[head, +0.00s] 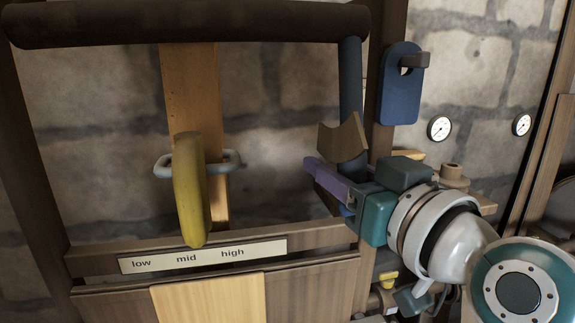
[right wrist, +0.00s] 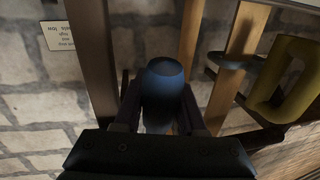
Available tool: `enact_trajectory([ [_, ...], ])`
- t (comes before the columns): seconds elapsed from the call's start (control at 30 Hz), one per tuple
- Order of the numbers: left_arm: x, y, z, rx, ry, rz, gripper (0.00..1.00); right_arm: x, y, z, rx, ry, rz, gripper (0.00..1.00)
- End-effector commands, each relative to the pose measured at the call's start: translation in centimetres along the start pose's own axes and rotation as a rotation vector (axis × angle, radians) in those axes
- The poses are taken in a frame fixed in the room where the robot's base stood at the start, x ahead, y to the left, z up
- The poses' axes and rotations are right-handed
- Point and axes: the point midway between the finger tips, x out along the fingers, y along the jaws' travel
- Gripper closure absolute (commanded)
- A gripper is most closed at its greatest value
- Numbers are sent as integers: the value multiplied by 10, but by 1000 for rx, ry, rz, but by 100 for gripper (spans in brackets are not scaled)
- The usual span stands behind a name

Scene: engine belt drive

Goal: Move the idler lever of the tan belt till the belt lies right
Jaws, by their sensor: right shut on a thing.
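A flat tan belt (head: 190,90) hangs down from a dark roller (head: 200,20) in the head view. A yellow curved piece (head: 190,190) stands in front of it at a grey guide (head: 232,162). A blue lever (head: 350,85) hangs from the roller's right end. My right gripper (head: 335,178), with purple fingers, is shut on the lever's lower end. In the right wrist view the lever's rounded blue end (right wrist: 165,85) sits between the fingers. A strip marked low, mid, high (head: 205,255) lies below the belt. My left gripper is not in view.
A notched tan block (head: 343,138) is just above my right gripper. A blue plate (head: 400,85) with a peg is on the post to the right. Round gauges (head: 439,128) are on the stone wall. Wooden posts frame the belt, and small parts crowd behind my right wrist.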

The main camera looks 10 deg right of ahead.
Motion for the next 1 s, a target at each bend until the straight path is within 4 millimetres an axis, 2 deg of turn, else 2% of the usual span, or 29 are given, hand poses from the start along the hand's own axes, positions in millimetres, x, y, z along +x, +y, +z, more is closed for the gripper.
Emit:
enact_trajectory([
  [0.03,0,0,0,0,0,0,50,0,0,0,0,0,0,80],
  [0.2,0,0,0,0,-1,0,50,0,0,0,0,0,0,99],
  [1.0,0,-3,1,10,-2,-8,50,0,0,0,0,0,0,100],
])
